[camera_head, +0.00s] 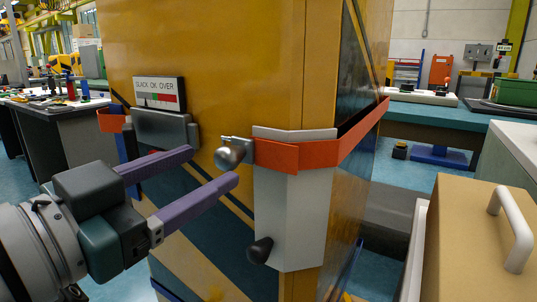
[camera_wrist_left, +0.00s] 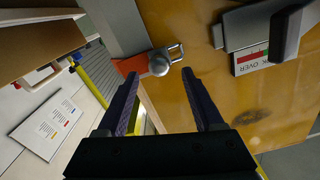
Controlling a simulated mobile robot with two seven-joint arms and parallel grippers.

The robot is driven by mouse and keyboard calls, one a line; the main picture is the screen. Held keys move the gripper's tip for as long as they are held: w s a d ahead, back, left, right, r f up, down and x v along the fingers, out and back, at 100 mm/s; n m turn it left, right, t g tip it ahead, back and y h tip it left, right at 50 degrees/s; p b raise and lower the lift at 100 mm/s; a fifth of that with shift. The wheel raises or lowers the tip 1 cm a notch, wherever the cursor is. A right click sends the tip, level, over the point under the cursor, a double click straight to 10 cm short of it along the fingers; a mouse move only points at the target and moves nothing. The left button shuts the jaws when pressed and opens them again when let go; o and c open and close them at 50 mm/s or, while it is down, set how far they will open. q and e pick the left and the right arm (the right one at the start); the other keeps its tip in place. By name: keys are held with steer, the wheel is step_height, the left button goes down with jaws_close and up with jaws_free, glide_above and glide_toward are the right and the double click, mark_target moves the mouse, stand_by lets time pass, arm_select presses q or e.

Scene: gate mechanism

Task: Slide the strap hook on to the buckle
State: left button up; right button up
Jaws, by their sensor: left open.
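The orange strap (camera_head: 300,153) runs around the corner of the yellow post, over a grey corner plate (camera_head: 290,215). Its free end carries a metal strap hook with a round knob (camera_head: 230,155); the knob also shows in the left wrist view (camera_wrist_left: 159,63). The grey buckle (camera_head: 163,130) is on the post's front face, left of the hook and apart from it. My left gripper (camera_head: 215,167) is open, with purple fingers pointing at the post. The knob appears near the gap between its fingertips (camera_wrist_left: 161,74); I see no grip on it. My right gripper is out of view.
A gauge sign (camera_head: 160,92) reading SLACK OK OVER stands above the buckle. A dark knob (camera_head: 260,249) sticks out low on the corner plate. A tan box with a white handle (camera_head: 513,230) stands at right. Workbenches are behind.

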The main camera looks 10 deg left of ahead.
mark_target(220, 161)
arm_select(q)
steer(key=shift+x, duration=1.9)
jaws_close()
